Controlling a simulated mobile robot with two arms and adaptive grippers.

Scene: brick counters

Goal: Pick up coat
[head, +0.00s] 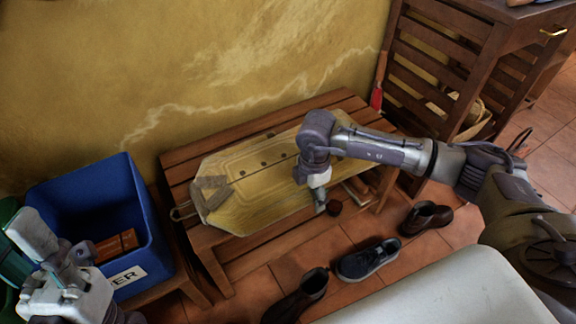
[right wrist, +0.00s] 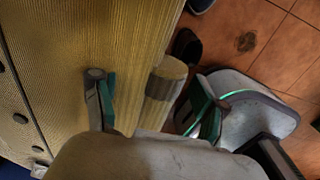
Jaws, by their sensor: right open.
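A yellow ribbed coat (head: 250,190) with dark buttons and a grey band lies flat on a wooden slatted bench (head: 185,160). My right gripper (head: 320,200) points down at the coat's front right edge. In the right wrist view, my right gripper (right wrist: 155,112) is open, with one finger over the coat (right wrist: 110,40) and the other past its edge. A rounded yellow end with a grey band lies between the fingers; I cannot tell whether they touch it. Part of my left arm shows at the lower left of the head view; its fingers cannot be made out.
A blue bin (head: 145,215) stands left of the bench with a brown item inside. Dark shoes (head: 368,260) stand on the tiled floor in front. A wooden slatted rack (head: 440,50) is at the back right. A yellow wall rises behind the bench.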

